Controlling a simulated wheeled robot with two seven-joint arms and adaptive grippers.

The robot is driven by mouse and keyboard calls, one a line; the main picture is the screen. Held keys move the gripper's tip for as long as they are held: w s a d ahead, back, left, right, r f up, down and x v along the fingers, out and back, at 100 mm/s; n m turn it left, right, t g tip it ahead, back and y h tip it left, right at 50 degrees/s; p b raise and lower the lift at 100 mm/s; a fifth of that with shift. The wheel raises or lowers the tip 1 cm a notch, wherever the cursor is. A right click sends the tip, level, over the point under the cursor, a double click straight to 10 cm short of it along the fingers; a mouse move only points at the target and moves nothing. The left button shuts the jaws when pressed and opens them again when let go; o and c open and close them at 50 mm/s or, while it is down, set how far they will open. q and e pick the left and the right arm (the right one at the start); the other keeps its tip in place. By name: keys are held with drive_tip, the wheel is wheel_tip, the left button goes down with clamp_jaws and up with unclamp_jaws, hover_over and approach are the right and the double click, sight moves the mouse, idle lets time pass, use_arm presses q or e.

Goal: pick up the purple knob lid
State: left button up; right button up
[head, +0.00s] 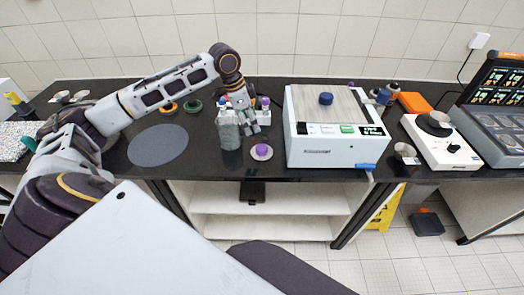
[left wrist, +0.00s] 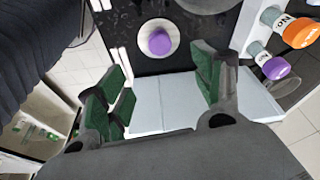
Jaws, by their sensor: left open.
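The purple knob lid (head: 262,151) is a round pale disc with a purple knob in its middle. It lies flat on the black counter, left of the white shaker box. In the left wrist view the lid (left wrist: 159,40) shows upper centre, beyond the fingertips. My left gripper (head: 249,121) hangs over the counter just behind and above the lid, to its upper left in the head view. It is open and empty. Its green-padded fingers (left wrist: 160,84) are spread apart and do not touch the lid. My right gripper is not in view.
A grey glass-like jar (head: 229,132) stands close left of the lid. The white shaker box (head: 318,156) with a blue knob is to the right. Capped bottles (left wrist: 285,30) stand beside the gripper. A dark grey round mat (head: 157,146) lies left. The counter's front edge is near the lid.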

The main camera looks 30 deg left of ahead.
use_arm(q)
hover_over(261, 147)
drive_tip(key=s+a, duration=0.1)
drive_tip(key=shift+f, duration=4.15)
drive_tip(key=shift+p+x, duration=0.5)
drive_tip(key=shift+x, duration=2.1)
drive_tip(key=shift+s, duration=0.1)
drive_tip(key=c, duration=1)
drive_tip(key=shift+r+b, duration=0.3)
drive_tip(key=shift+r, duration=4.7)
